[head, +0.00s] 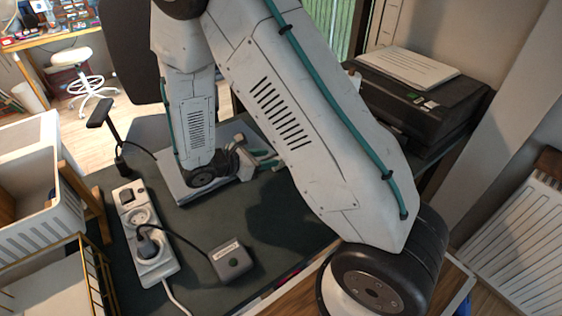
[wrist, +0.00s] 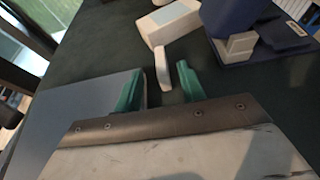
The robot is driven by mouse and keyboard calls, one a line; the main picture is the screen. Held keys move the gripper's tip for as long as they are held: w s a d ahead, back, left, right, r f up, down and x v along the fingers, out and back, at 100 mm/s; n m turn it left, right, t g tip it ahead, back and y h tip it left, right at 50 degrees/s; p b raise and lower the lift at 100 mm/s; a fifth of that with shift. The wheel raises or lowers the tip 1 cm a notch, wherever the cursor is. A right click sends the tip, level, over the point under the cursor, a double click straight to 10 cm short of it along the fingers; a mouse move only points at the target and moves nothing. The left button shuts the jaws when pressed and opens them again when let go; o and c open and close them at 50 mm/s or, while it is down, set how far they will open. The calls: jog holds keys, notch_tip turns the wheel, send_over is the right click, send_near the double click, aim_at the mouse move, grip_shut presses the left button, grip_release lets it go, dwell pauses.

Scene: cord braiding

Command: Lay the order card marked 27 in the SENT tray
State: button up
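I cannot make out the order card marked 27 or the SENT tray in either view. In the wrist view my gripper (wrist: 160,84) has its two teal fingers apart, with a visible gap between them. A small white upright piece (wrist: 162,68) shows in or just beyond that gap; the fingers do not appear to touch it.
A power strip (head: 143,232) with a plug and a grey box (head: 232,262) lie on the dark tabletop (head: 200,222). A black printer (head: 420,100) holds a white sheet (head: 408,68). The wrist view shows a white box (wrist: 172,22) and a dark blue object (wrist: 222,14).

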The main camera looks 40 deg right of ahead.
aim_at(282, 156)
jog(key=x, duration=0.7)
jog(key=shift+d, duration=0.35)
grip_shut()
